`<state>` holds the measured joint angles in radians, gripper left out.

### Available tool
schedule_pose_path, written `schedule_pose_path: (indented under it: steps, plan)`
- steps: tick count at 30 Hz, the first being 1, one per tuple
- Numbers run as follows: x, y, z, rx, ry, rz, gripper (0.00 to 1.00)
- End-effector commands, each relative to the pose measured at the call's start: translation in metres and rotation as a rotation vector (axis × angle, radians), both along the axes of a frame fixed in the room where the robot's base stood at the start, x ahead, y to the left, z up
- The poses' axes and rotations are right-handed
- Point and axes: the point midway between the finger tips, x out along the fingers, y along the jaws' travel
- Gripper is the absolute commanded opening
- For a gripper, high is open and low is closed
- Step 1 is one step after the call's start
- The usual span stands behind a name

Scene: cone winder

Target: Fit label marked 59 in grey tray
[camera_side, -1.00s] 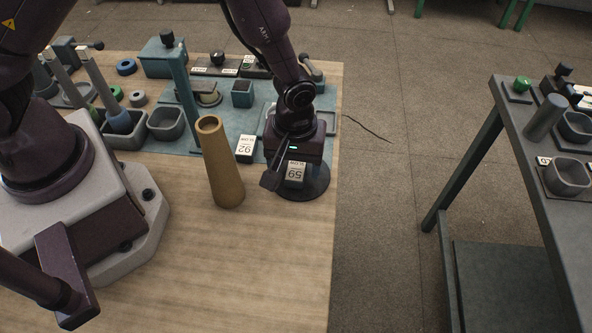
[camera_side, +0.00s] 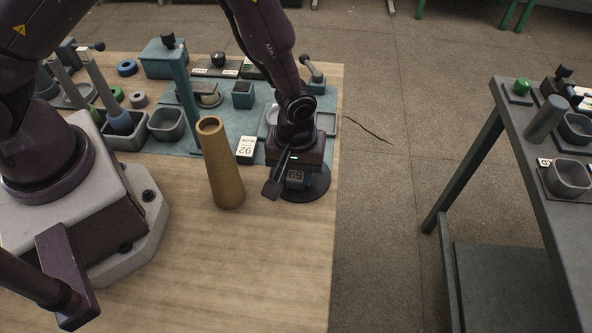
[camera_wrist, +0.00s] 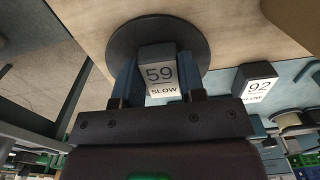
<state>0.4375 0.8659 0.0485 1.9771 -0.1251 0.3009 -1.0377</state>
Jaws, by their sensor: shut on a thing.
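The label marked 59 (camera_wrist: 160,72) is a small block with a pale face reading "59 SLOW". It is over a dark round disc (camera_wrist: 188,34); I cannot tell whether it still touches it. My gripper (camera_wrist: 160,84) is shut on the label, with one blue-grey finger on each side. In the side view my gripper (camera_side: 287,180) points down and hides much of the label (camera_side: 297,176) at the table's right edge. A light grey tray (camera_side: 271,116) lies behind my gripper, partly hidden by my arm.
A tan cone (camera_side: 222,175) stands upright left of my gripper. A label marked 92 (camera_side: 247,148) lies between them, farther back. A blue mat (camera_side: 225,128) carries a post and several small containers.

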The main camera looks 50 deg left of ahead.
Motion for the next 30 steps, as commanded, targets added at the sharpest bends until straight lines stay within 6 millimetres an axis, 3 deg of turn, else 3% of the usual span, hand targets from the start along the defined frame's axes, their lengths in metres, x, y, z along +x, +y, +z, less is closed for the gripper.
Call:
schedule_pose_path:
  steps: [5,13,18,21,23,30]
  plan:
    - [0.001,0.0,0.016,-0.001,-0.004,-0.001,0.14]
    - [0.001,-0.001,0.07,-0.002,-0.005,-0.001,0.14]
    - [0.001,0.003,0.09,0.001,0.001,0.009,0.14]
    - [0.004,0.017,0.086,0.013,0.023,0.045,0.14]
    - [0.016,0.026,0.08,0.016,0.025,0.076,0.14]
    - [0.089,0.067,0.051,0.016,0.021,0.137,0.14]
